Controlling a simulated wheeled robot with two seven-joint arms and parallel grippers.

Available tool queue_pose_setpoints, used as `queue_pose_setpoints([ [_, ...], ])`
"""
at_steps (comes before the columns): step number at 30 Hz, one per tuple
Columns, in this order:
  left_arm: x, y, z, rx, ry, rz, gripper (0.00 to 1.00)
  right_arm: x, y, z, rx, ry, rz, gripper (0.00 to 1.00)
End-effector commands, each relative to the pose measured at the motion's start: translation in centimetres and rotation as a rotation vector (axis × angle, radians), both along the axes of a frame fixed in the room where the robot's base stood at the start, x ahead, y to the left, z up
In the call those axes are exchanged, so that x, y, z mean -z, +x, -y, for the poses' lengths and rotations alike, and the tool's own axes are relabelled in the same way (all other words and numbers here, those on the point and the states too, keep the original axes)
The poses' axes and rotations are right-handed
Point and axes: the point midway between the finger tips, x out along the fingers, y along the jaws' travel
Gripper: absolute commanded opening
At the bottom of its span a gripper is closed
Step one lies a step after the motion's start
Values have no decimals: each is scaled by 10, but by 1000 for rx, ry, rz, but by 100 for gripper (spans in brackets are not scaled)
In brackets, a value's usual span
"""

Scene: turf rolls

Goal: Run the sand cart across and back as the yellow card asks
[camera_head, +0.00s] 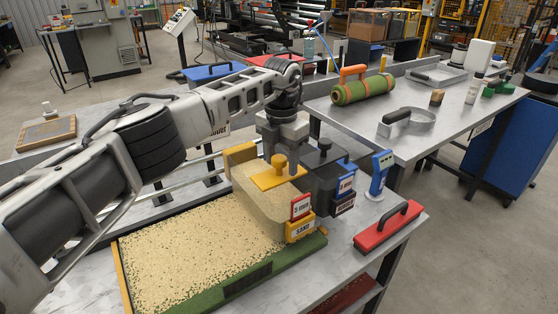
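The sand cart (262,200) is a tan and yellow box with a yellow lid and knob (279,168). It stands at the back right end of a bed of sand-speckled turf (190,250) with a green edge. A red card with small lettering (300,207) and a yellow card reading SAND (300,230) are on its front corner. My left gripper (287,150) points down at the knob, right behind it. Its fingertips are partly hidden, so I cannot tell whether they grip it. My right gripper is not in view.
A dark cart (325,172) with blue cards stands close right of the sand cart. A blue handheld device (380,174) and a red float with a black handle (388,226) are further right. A turf roll (362,88) lies on the back table.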

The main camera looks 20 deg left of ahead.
Motion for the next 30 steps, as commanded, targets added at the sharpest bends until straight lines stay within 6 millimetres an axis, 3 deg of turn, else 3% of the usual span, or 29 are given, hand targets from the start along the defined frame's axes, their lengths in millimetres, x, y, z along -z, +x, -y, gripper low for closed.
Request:
queue_pose_setpoints([
  [8,3,-2,-1,0,3,-9,52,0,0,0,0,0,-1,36],
  [13,-10,-1,-1,0,3,-7,52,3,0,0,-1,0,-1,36],
  [19,-52,-1,-1,0,3,-4,52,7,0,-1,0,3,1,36],
  [27,-120,-2,0,0,3,-5,52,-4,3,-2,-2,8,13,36],
  [30,-137,-2,0,0,3,-6,52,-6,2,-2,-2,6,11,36],
])
